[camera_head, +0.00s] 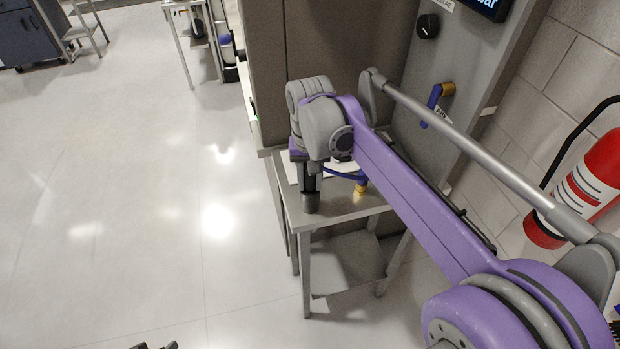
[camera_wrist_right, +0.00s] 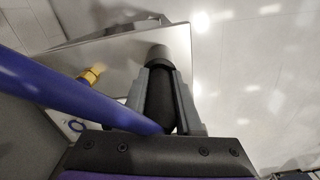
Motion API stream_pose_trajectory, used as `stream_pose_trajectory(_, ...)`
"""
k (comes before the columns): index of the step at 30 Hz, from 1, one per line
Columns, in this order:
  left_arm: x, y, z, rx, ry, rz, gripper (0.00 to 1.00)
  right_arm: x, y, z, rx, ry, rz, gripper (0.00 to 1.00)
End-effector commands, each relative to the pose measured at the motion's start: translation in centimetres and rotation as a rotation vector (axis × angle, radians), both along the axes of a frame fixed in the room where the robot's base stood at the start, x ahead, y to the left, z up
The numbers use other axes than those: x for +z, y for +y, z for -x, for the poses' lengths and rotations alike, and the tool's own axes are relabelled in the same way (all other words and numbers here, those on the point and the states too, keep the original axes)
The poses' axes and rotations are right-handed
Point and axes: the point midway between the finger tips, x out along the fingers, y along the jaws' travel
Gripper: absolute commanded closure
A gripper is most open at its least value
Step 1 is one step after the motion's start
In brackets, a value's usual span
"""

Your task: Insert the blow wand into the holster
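My right gripper (camera_head: 310,185) points down over the small metal table. In the right wrist view its two grey fingers (camera_wrist_right: 162,85) lie along both sides of a black cylindrical body, the blow wand (camera_wrist_right: 160,100), and appear shut on it. A thick blue hose (camera_wrist_right: 60,92) runs to the wand's near end. A grey cylinder (camera_head: 311,203) sits below the fingers at the table's left part; it also shows in the wrist view (camera_wrist_right: 158,56). I cannot tell whether it is the holster or the wand's end. Dark tips at the bottom edge (camera_head: 155,346) may be my left gripper; their state is unclear.
The metal table (camera_head: 345,212) has a lower shelf. A brass fitting (camera_head: 361,187) is at the hose on the tabletop. A grey panel with a black knob (camera_head: 427,26) and a blue-and-brass air fitting (camera_head: 436,98) stands behind. A fire extinguisher (camera_head: 580,190) hangs right.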

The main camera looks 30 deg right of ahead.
Motion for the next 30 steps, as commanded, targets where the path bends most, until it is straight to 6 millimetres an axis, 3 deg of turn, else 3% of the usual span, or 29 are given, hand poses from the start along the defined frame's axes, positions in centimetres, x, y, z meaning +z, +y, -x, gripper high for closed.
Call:
stream_pose_trajectory(1,0.0,0.0,0.0,0.000,0.000,0.000,0.50,0.0,0.0,0.0,0.000,0.000,0.000,0.59)
stream_pose_trajectory(6,0.0,0.0,0.0,0.000,0.000,0.000,0.50,0.0,0.0,0.0,0.000,0.000,0.000,0.32)
stream_pose_trajectory(17,0.1,0.0,0.0,0.000,0.000,0.000,0.50,0.6,0.0,0.0,0.000,0.000,0.000,0.32)
stream_pose_trajectory(30,0.9,0.0,-0.2,0.000,-0.004,0.000,0.50,8.6,0.0,0.0,0.000,0.000,0.000,0.32)
